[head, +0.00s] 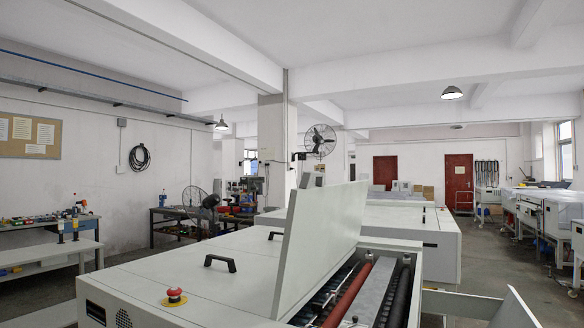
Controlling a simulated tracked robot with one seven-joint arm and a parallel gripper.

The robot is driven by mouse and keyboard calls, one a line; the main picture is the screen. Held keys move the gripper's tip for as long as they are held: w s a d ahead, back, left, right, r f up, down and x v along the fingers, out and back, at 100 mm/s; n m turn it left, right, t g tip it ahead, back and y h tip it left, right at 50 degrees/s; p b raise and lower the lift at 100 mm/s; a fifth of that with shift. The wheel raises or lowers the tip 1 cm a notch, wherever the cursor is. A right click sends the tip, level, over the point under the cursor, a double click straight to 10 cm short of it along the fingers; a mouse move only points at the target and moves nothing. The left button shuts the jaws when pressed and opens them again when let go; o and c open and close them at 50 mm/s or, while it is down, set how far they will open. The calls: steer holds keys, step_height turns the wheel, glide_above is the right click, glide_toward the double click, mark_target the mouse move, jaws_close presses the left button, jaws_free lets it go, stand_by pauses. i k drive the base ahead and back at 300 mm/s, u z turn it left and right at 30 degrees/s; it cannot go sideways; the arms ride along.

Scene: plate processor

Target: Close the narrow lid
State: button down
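The narrow lid (322,240) is a light grey panel standing raised and tilted on top of the plate processor (190,268). Beneath and to the right of it the machine is open. A red roller (348,295), dark rollers (397,300) and a grey metal bar (372,293) show in the opening. The lower part of the opening is cut off by the picture's edge. My gripper is not in view.
A red emergency button (174,297) and black handles (220,262) stand up from the flat top left of the lid. A light angled panel (505,310) juts up at the lower right. Another machine (415,222) stands behind. The aisle floor at right looks clear.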

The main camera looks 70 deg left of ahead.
mark_target(324, 223)
steer(key=k, duration=1)
steer(key=z, duration=0.95)
steer(key=i, duration=0.1)
steer(key=u, duration=3.15)
steer(key=i, duration=1)
steer(key=z, duration=0.05)
